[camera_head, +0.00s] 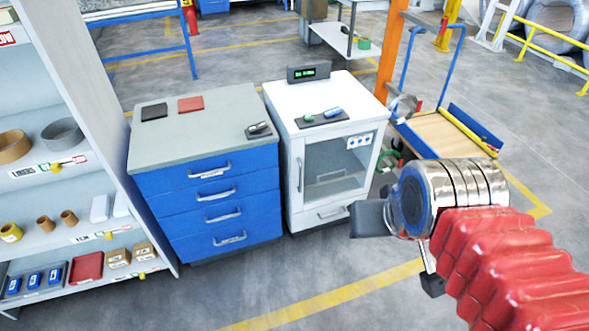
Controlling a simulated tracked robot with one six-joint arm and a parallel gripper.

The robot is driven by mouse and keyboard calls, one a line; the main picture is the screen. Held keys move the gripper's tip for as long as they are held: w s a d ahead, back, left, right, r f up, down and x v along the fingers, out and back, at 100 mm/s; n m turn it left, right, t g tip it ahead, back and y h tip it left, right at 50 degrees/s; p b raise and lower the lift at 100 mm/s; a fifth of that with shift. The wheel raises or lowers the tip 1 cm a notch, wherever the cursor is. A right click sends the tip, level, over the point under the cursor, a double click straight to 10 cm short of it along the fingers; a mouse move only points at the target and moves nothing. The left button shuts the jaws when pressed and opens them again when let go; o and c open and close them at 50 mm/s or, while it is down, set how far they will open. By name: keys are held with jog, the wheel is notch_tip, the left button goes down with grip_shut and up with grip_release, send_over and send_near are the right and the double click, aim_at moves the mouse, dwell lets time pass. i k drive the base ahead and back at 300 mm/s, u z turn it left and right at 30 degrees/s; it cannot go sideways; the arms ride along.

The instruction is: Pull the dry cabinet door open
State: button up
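The dry cabinet (277,97) is a white box standing beside a blue drawer unit. Its front door (336,167) has a dark glass window in a white frame and looks shut. A slim upright handle (299,175) runs along the door's left edge. My gripper (370,219) is in front of the cabinet at its lower right, apart from the door. Only a dark block of it shows past my shiny wrist; its fingers are mostly hidden, so I cannot tell its opening or whether it holds anything.
The blue drawer unit (219,205) stands close on the cabinet's left. A shelf rack (118,115) with rolls and boxes is at the far left. A flat cart (432,130) and an orange post (392,50) are behind on the right. The floor in front is clear.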

aim_at(297, 145)
jog(key=u, duration=0.55)
jog(key=i, duration=1.1)
jog(key=u, duration=0.55)
